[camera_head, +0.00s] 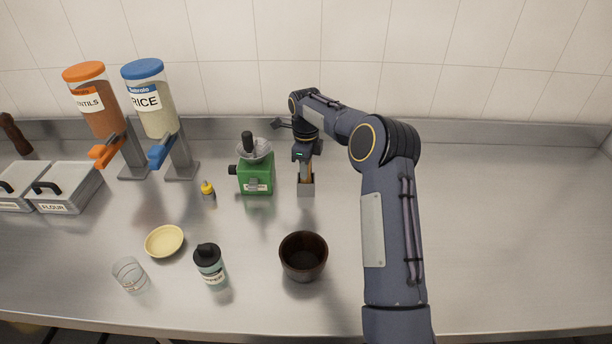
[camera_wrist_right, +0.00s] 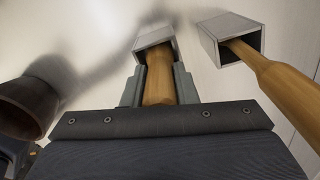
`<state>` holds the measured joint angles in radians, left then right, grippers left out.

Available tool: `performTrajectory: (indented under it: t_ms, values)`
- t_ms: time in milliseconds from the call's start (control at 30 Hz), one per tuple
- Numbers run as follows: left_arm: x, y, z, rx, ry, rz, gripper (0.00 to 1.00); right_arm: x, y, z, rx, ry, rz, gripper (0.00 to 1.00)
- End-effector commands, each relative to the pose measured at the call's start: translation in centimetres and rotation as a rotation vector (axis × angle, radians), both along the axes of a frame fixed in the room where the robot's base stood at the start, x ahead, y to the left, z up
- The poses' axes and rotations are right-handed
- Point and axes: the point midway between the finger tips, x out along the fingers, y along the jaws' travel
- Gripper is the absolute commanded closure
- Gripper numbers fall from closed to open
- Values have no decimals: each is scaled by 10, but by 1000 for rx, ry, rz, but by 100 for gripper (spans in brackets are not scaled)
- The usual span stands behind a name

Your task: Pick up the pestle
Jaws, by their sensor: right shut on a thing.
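My right gripper (camera_head: 304,158) points down at the back of the counter, just right of the green grinder. In the right wrist view its fingers (camera_wrist_right: 158,92) are shut on a light wooden handle, which I take to be the pestle (camera_wrist_right: 158,75). The pestle's far end is inside a square metal holder (camera_wrist_right: 139,44), which also shows in the head view (camera_head: 306,190). The holder hides that end. My left gripper is in neither view.
A second metal holder (camera_wrist_right: 208,39) with a wooden handle (camera_wrist_right: 288,88) shows beside it. A dark brown bowl (camera_head: 303,262) stands in front. The green grinder (camera_head: 257,180) is close on the left. A pepper shaker (camera_head: 210,268) and yellow dish (camera_head: 164,241) stand further left. The right counter is clear.

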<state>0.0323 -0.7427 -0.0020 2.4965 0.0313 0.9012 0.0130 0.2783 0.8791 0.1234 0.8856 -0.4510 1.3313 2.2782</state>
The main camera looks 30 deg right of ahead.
Motion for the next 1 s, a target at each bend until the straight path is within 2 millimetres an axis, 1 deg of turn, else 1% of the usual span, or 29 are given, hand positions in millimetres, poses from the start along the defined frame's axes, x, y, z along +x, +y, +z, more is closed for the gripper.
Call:
performTrajectory:
  t_ms: [33,67,267,367,467,600,700,800,900,1000]
  values:
    - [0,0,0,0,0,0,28,0,0,0,0,0,0,96]
    - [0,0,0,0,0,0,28,0,0,1,0,-1,0,98]
    - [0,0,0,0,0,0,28,0,0,1,0,-1,0,98]
    - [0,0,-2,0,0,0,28,1,0,8,-2,-4,0,98]
    - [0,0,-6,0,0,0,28,1,-1,23,-3,-7,-2,98]
    - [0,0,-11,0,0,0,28,1,0,52,-3,-7,-1,98]
    - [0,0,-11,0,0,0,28,1,0,72,-2,-6,0,98]
    - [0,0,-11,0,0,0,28,1,0,88,-2,-5,0,98]
    - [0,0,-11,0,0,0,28,1,0,97,-1,-4,0,98]
    - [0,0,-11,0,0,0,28,0,0,101,0,-1,0,98]
